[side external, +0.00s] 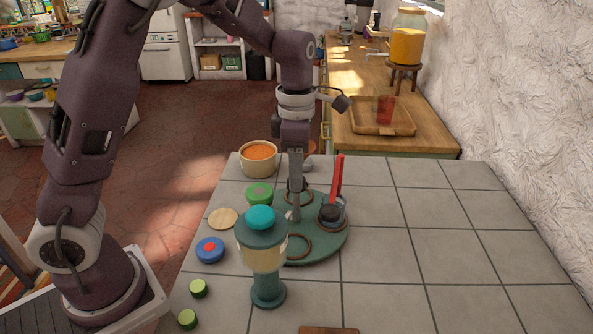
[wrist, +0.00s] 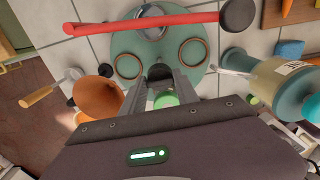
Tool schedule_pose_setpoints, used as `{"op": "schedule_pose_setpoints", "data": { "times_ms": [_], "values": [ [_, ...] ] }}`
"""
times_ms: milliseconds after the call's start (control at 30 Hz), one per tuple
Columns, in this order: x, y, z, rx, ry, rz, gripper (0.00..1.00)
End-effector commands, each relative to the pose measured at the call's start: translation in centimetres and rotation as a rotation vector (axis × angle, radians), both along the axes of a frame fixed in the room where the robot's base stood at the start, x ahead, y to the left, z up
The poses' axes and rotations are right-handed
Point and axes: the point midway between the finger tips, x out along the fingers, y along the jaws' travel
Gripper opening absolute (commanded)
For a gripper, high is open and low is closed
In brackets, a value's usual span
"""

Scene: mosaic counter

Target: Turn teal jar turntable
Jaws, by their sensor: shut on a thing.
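The teal turntable (side external: 318,243) is a flat round disc on the tiled counter with several brown ring seats. It also shows in the wrist view (wrist: 187,77). My gripper (side external: 293,214) reaches down to the turntable, and its fingers (wrist: 162,84) are closed around a small dark piece (wrist: 160,72) near the disc's edge. The exact contact is hard to see. A cream jar with a teal lid and base (side external: 262,256) stands in front of the disc and hides part of it. In the wrist view that jar (wrist: 285,88) lies to the right.
The counter's right side is clear.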

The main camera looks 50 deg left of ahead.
Motion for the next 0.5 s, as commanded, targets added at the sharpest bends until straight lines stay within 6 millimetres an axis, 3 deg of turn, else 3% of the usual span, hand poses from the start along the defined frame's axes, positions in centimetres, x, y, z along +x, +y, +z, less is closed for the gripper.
{"op": "schedule_pose_setpoints", "data": {
  "times_ms": [67,100,200,500],
  "values": [
    [0.18,-0.02,0.16,-0.003,-0.007,0.004,0.0],
    [0.18,-0.02,0.16,-0.003,-0.007,0.004,0.38],
    [0.14,-0.01,0.13,-0.002,-0.006,0.003,0.58],
    [0.08,-0.01,0.59,-0.001,-0.003,0.001,0.58]
  ]
}}
